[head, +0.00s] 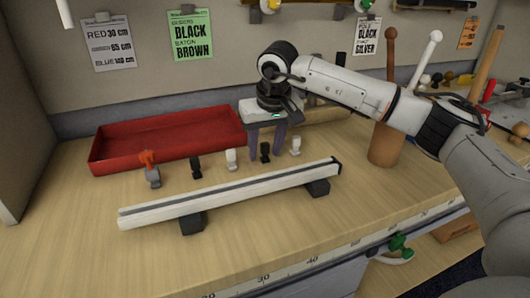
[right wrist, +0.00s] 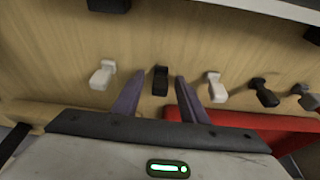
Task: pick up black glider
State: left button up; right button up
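My right gripper (head: 265,145) is open, with its two purple fingers pointing down at the row of gliders. A black glider (head: 265,153) stands at the fingertips. In the right wrist view this black glider (right wrist: 160,80) shows between the two fingers, with a gap on each side, so it is not gripped. A second black glider (head: 195,168) stands further left in the row. White gliders (head: 231,159) and (head: 295,147) stand on either side of the nearer black one. My left gripper is not in view.
A grey glider with an orange top (head: 151,172) ends the row at left. A red tray (head: 165,145) lies behind. A white rail (head: 230,195) on black supports lies in front. A brown holder (head: 386,148) with sticks stands at right.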

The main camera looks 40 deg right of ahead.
aim_at(265, 143)
grip_shut()
notch_tip(265, 143, up, 10)
jog(key=shift+r+p, duration=0.1)
jog(key=shift+p, duration=0.4)
jog(key=shift+f+b, duration=1)
jog(key=shift+f, duration=1.65)
jog(key=shift+f+b, duration=1)
jog(key=shift+f, duration=1.45)
